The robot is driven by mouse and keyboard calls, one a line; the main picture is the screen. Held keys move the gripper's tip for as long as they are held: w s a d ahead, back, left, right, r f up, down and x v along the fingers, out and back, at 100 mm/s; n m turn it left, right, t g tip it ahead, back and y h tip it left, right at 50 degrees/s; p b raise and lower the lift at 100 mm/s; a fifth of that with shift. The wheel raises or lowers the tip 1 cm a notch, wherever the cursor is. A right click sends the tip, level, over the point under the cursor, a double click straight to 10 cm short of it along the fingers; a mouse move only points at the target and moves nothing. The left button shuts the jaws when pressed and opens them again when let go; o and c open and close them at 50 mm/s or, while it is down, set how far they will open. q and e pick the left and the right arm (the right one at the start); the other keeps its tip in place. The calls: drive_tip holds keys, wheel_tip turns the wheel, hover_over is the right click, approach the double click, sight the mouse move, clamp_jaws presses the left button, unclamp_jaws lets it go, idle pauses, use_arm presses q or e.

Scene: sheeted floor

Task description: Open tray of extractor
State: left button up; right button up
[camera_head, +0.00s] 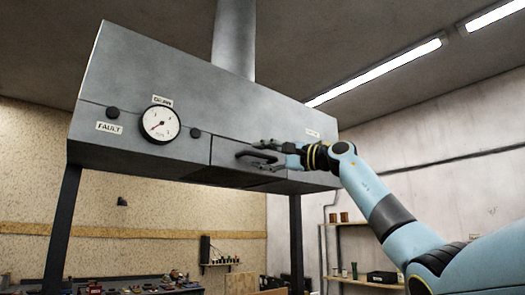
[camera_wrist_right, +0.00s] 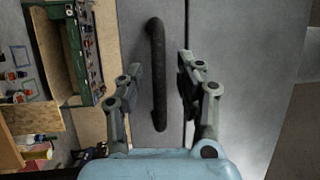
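The extractor (camera_head: 225,101) is a grey metal hood on dark legs, with a round gauge (camera_head: 160,124) and a FAULT label on its front. Its tray (camera_head: 224,153) is a front panel at the lower right with a dark curved handle (camera_head: 257,153). The tray looks closed, about flush with the hood front. My right gripper (camera_head: 272,150) is at the handle. In the right wrist view, the handle (camera_wrist_right: 157,75) stands between the two open fingers of the right gripper (camera_wrist_right: 160,72), with gaps on both sides. My left gripper is not in view.
A workbench (camera_head: 130,289) with small items stands behind the hood at lower left. Wall shelves (camera_head: 350,224) with jars are at the right. The hood's dark legs (camera_head: 62,228) stand at left and middle. The space below the hood front looks clear.

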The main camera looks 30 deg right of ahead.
drive_tip(key=shift+w, duration=0.15)
clamp_jaws()
drive_tip(key=shift+f, duration=0.1)
idle(0.3)
